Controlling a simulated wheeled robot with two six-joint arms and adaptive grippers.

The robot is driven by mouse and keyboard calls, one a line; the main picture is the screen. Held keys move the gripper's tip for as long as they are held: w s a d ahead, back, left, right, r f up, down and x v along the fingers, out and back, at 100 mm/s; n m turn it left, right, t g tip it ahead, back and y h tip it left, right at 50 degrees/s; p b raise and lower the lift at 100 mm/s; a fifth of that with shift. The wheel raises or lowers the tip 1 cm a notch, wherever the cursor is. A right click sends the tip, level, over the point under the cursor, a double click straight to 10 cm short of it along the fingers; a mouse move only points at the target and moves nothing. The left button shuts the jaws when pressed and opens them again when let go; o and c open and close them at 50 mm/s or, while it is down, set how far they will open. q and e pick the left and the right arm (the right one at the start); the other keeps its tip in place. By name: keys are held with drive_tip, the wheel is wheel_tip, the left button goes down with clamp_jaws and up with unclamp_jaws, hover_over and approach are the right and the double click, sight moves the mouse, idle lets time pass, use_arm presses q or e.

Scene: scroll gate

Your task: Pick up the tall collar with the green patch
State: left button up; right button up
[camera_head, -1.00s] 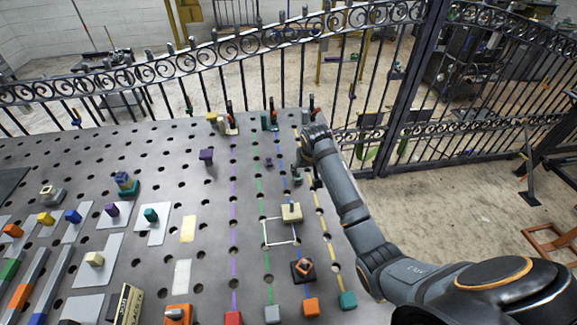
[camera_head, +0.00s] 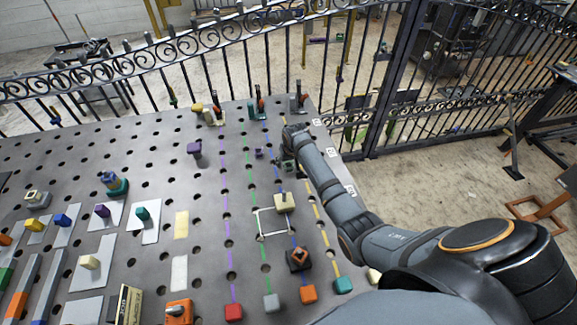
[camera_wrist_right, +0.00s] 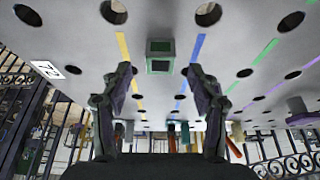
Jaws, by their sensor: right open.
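A small dark grey-green collar with a green patch (camera_wrist_right: 160,66) stands on the perforated table between a yellow and a blue line in the right wrist view. In the head view, a small dark greenish piece (camera_head: 290,166) beside my right gripper appears to be this collar, partly hidden by the hand. My right gripper (camera_wrist_right: 160,76) is open, and its two dark fingers are on either side of the collar's line, apart from it. The fingertips are mostly hidden in the head view. My left gripper is in neither current view.
A beige block (camera_head: 284,203) and a dark piece with an orange top (camera_head: 299,258) stand nearer along the coloured lines. A small purple piece (camera_head: 259,153) is left of the hand. Several clamps, including a teal one (camera_head: 257,108), line the far edge before the iron fence (camera_head: 150,72).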

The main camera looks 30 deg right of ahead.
drive_tip(key=shift+x, duration=1.1)
drive_tip(key=shift+w+f, duration=0.2)
drive_tip(key=shift+s, duration=0.1)
drive_tip(key=c, duration=0.5)
use_arm(q)
drive_tip(key=shift+s, duration=0.9)
use_arm(e)
clamp_jaws()
drive_tip(key=shift+r, duration=0.15)
